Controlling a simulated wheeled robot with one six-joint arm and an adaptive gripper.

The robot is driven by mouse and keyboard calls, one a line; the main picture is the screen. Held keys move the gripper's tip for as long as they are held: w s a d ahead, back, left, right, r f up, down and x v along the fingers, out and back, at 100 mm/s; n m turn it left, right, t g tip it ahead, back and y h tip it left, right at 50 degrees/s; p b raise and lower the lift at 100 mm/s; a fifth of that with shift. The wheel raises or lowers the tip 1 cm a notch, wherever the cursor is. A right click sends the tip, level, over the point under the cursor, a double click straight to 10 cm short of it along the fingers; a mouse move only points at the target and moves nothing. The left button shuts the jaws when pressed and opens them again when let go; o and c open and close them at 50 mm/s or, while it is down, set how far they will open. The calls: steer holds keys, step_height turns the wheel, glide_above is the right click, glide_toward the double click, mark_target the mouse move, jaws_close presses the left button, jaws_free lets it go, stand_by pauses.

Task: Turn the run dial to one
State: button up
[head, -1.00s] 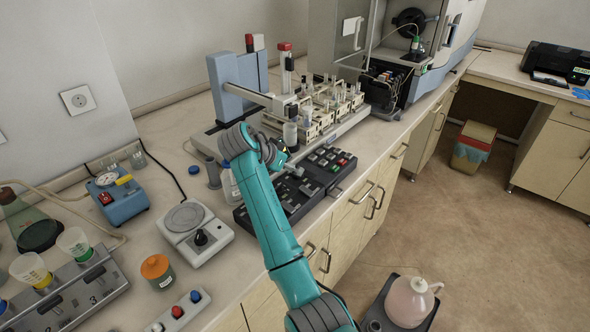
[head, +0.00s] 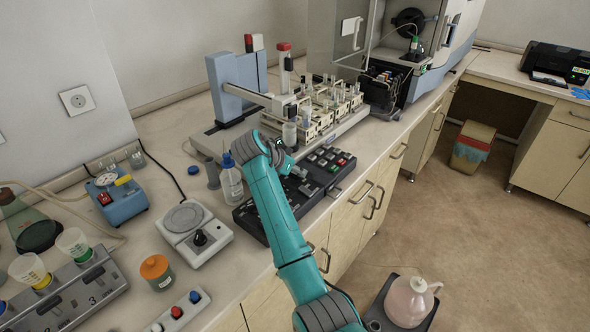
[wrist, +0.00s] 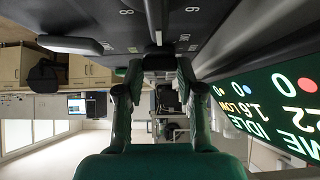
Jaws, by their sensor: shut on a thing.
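The dark control panel (head: 322,170) lies along the front of the bench, with rows of grey keys and a few coloured ones. My gripper (wrist: 158,72) is at the panel in the wrist view. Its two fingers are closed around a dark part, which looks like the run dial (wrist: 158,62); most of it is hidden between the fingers. Printed digits, among them 8 and 6, show on the dark face beyond it. A green-lit display (wrist: 265,115) with the words IDLE and LOW is at the right.
A clear bottle (head: 231,185) stands close to my arm's left. Behind the panel is a sampler with racks of vials (head: 320,110). A pink jug (head: 408,300) is at the lower right.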

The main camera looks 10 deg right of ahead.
steer(key=shift+n+t, duration=0.3)
steer(key=n, duration=0.1)
steer(key=n+t+y, duration=0.1)
steer(key=n+y, duration=0.1)
steer(key=shift+s+d+n+t, duration=0.2)
steer(key=shift+d+n+t, duration=0.05)
steer(key=shift+n+t, duration=0.15)
steer(key=n+t+y, duration=0.1)
steer(key=n+y, duration=0.3)
steer(key=n, duration=0.1)
steer(key=shift+d, duration=0.2)
steer(key=shift+n+y, duration=0.3)
steer(key=o, duration=1.1)
steer(key=shift+o, duration=0.2)
steer(key=shift+s, duration=0.1)
steer(key=v, duration=1.2)
steer(key=shift+f, duration=0.2)
